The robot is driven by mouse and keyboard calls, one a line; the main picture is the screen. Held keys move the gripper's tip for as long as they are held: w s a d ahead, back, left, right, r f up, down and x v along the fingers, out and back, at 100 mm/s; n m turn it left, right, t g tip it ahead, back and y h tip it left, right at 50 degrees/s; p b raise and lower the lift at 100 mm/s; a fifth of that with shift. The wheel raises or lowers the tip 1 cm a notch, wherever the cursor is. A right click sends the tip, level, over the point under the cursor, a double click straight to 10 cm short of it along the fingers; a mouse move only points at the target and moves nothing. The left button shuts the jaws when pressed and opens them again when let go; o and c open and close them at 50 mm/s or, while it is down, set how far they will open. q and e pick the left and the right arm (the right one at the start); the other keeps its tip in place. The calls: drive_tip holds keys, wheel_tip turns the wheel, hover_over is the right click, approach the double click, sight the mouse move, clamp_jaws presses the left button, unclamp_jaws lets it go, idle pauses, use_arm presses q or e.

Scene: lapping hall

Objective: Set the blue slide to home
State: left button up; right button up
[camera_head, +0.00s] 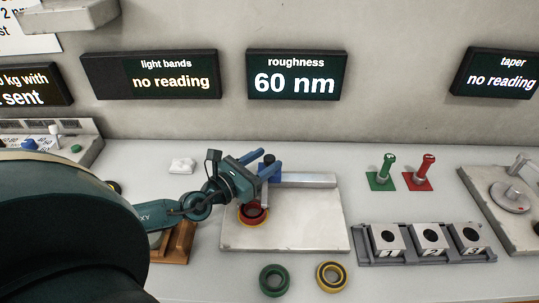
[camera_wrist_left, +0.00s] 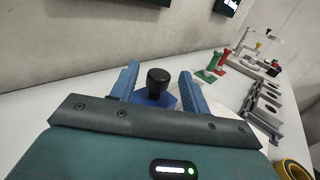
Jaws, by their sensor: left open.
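The blue slide (camera_head: 272,171) sits at the left part of a silver rail (camera_head: 308,181) on a pale plate (camera_head: 310,235). My left gripper (camera_head: 261,166) is at the slide, partly covering it from the head camera. In the left wrist view the blue slide (camera_wrist_left: 170,101) and its black knob (camera_wrist_left: 158,83) show between the two blue fingers of my left gripper (camera_wrist_left: 160,82). The fingers are open, one on each side of the knob, with a gap visible around it. The slide's lower part is hidden. My right gripper is not in view.
A red and yellow ring piece (camera_head: 252,216) is on the plate below my left gripper. Green (camera_head: 272,280) and yellow (camera_head: 331,276) rings lie in front. A grey rack (camera_head: 378,259) with numbered blocks stands to the right. The roughness display (camera_head: 296,75) reads 60 nm.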

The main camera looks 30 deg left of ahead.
use_arm(q)
drive_tip(key=shift+x, duration=1.1)
clamp_jaws()
